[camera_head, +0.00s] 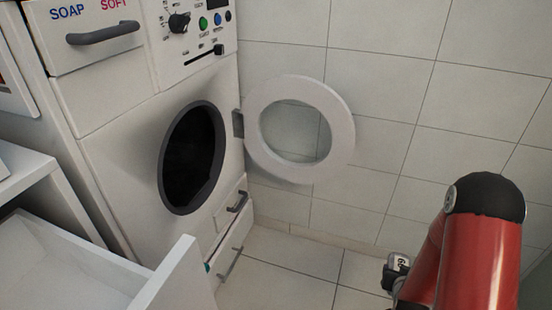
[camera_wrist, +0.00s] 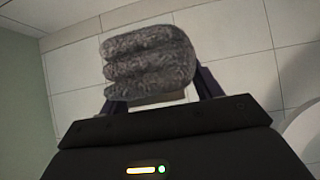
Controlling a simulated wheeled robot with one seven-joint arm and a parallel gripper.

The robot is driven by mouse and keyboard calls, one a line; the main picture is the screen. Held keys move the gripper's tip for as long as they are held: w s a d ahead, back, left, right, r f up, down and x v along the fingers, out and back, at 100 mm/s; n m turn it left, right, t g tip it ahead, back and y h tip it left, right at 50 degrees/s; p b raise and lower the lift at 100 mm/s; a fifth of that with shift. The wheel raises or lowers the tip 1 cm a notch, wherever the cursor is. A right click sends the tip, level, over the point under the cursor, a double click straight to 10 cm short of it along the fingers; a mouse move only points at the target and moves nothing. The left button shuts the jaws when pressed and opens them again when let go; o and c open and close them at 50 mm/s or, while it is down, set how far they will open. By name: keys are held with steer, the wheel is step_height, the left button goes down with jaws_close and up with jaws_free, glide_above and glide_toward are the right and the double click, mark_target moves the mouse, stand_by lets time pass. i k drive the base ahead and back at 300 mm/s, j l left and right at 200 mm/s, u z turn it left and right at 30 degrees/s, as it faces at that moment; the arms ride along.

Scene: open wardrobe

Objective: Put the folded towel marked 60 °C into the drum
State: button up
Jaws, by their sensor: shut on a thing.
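A grey, fluffy folded towel (camera_wrist: 148,62) is held between the fingers of my gripper (camera_wrist: 160,92), which is shut on it. Its folded layers face the wrist camera. In the head view the towel (camera_head: 398,262) shows small at the lower right, partly hidden by my red arm, with a small label that seems to read 60. The washing machine's drum (camera_head: 192,158) is dark inside, and its opening faces right. The round door (camera_head: 340,125) is swung wide open to the right. My gripper is right of the drum and lower in the picture, well apart from it.
An open white drawer (camera_head: 180,275) juts out at the lower left. The soap drawer (camera_head: 95,38) and control knobs (camera_head: 180,22) are above the drum. Small handled drawers (camera_head: 232,205) are below it. A tiled wall (camera_head: 385,90) stands behind. Floor between machine and arm is clear.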

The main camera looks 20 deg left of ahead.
mark_target(171, 183)
steer(key=i+l+u, duration=0.1)
steer(key=i+u, duration=0.25)
steer(key=i, duration=0.25)
steer(key=i+l+u, duration=0.1)
steer(key=u, duration=0.35)
steer(key=i+l+u, duration=0.1)
steer(key=u, duration=0.3)
steer(key=i+l+u, duration=0.15)
steer(key=u, duration=0.3)
steer(key=i+l+u, duration=0.1)
steer(key=l+u, duration=0.15)
steer(key=u, duration=0.2)
